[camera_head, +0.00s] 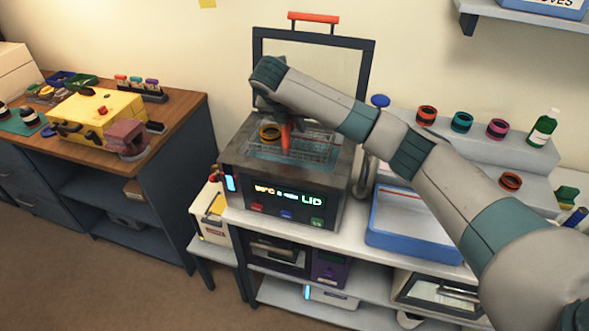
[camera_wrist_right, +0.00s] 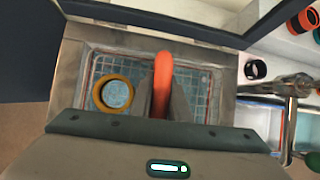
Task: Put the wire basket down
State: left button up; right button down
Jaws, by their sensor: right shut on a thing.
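The wire basket (camera_head: 322,151) sits inside the open tank of the grey bath machine, at or in the blue liquid; I cannot tell if it touches the bottom. Its mesh also shows in the right wrist view (camera_wrist_right: 204,100). A yellow ring (camera_head: 269,132) lies in the basket's left part and shows in the right wrist view (camera_wrist_right: 114,94). My right gripper (camera_wrist_right: 162,100) is over the basket, shut on its upright orange handle (camera_head: 286,138). The handle also shows in the right wrist view (camera_wrist_right: 162,75). My left gripper is not in view.
The bath machine (camera_head: 237,189) has its lid (camera_head: 352,72) raised behind my right arm; its display reads LID. A blue tray (camera_head: 383,240) stands to the right. Several lens rings line the grey step (camera_head: 480,143). A wooden bench (camera_head: 189,104) with a yellow box (camera_head: 84,119) is left.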

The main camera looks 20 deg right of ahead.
aim_at(294, 140)
notch_tip(294, 140, down, 6)
jog(key=shift+r+p, duration=0.25)
jog(key=shift+p, duration=0.8)
jog(key=shift+f, duration=0.35)
jog(key=shift+f+p, duration=0.3)
jog(key=shift+f, duration=0.35)
jog(key=shift+f+p, duration=0.3)
jog(key=shift+f, duration=0.9)
jog(key=c, duration=1.7)
grip_release()
jog(key=shift+f, duration=0.1)
jog(key=shift+o, duration=0.2)
